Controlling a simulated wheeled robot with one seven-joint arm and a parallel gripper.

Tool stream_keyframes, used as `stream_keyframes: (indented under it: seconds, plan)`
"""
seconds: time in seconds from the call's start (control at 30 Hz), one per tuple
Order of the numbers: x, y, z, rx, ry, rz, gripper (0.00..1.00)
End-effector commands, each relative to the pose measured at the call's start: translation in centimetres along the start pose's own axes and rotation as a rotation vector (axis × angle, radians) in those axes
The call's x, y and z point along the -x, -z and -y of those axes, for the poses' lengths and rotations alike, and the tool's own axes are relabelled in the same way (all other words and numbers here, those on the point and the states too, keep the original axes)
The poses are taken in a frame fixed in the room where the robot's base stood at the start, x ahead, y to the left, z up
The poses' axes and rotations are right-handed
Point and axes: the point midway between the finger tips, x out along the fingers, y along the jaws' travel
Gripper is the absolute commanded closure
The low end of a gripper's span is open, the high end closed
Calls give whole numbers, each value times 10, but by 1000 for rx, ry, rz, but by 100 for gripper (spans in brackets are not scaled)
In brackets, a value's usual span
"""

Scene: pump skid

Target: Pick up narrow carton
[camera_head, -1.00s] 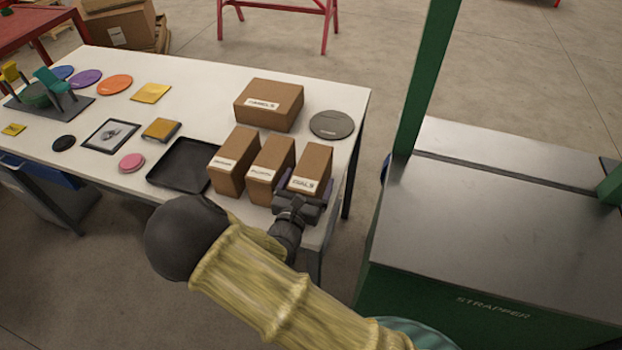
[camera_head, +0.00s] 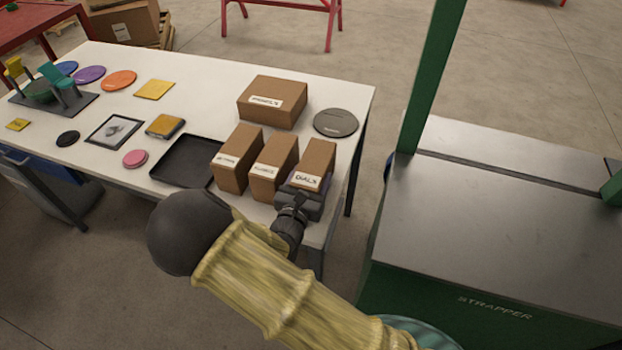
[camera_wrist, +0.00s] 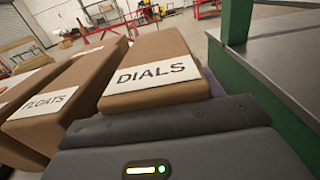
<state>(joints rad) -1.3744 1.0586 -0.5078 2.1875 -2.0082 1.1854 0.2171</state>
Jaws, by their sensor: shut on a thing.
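The narrow carton labelled DIALS (camera_head: 318,160) is the rightmost of three narrow brown cartons near the table's front right corner. It also fills the middle of the wrist view (camera_wrist: 160,50). My gripper (camera_head: 303,192) is shut on this carton at its near end. The fingers are mostly hidden by the gripper body and carton. The carton labelled FLOATS (camera_wrist: 70,85) stands just left of it; it shows in the head view (camera_head: 273,165). A third narrow carton (camera_head: 237,160) stands further left. I cannot tell whether the held carton touches the table.
A wider carton (camera_head: 272,100) and a dark round disc (camera_head: 335,122) lie behind. A black tray (camera_head: 165,175) is left of the cartons on the white table (camera_head: 210,85). The green strapper machine (camera_head: 480,220) stands right, across a gap.

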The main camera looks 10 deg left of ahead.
Motion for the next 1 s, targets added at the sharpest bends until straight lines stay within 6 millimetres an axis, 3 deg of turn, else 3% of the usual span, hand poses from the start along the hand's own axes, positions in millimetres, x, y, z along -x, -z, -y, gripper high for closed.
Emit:
stream_keyframes:
  seconds: [0.53,0.7,1.0]
  plan:
    - [0,-84,0,-6,0,3,70]
    - [0,-94,0,-3,1,3,70]
    - [0,-94,0,-1,1,3,70]
